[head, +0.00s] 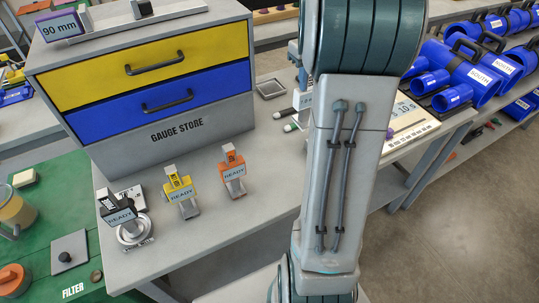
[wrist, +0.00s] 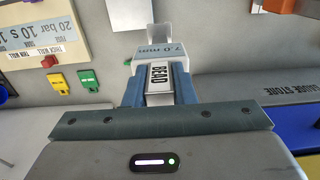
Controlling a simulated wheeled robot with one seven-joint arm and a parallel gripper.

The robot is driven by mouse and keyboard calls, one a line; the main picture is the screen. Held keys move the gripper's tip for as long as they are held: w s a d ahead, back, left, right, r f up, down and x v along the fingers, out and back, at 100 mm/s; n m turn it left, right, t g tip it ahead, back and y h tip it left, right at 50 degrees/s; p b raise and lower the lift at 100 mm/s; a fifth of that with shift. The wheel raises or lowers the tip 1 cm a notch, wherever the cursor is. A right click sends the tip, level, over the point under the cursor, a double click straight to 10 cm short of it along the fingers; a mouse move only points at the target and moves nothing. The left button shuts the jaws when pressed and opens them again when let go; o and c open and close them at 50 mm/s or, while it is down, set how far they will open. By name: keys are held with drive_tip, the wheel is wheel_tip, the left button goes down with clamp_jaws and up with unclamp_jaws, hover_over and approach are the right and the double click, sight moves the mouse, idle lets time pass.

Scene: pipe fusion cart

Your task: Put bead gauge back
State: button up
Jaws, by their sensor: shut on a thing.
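The bead gauge (wrist: 157,58) is a pale block with a "BEAD" label and a "70 mm" marking, seen in the wrist view. My gripper (wrist: 158,88) is shut on it, with one blue finger pad on each side. The gauge's far end points away from my gripper over a grey surface; I cannot tell whether it touches that surface. In the head view my arm hides my gripper. The gauge store (head: 180,134) is a grey cabinet with a yellow drawer (head: 110,78) and a blue drawer (head: 119,113), both closed. It also shows at the right of the wrist view (wrist: 235,86).
Black (head: 118,212), yellow (head: 179,190) and orange (head: 232,172) devices marked "READY" stand before the store. A small empty tray (head: 270,89) lies right of it. A printed panel (wrist: 40,30) and coloured tags (wrist: 88,79) lie left in the wrist view. Blue pipes (head: 470,75) fill the right shelf.

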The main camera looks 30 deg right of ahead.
drive_tip(key=shift+a+f, duration=0.1)
drive_tip(key=shift+a, duration=0.1)
drive_tip(key=s+a+f+p, duration=0.2)
drive_tip(key=s+a+f, duration=0.3)
drive_tip(key=a+f, duration=0.5)
drive_tip(key=shift+f, duration=0.35)
drive_tip(key=shift+a, duration=0.1)
drive_tip(key=shift+f, duration=0.2)
drive_tip(key=o, duration=0.9)
drive_tip(key=shift+r, duration=0.15)
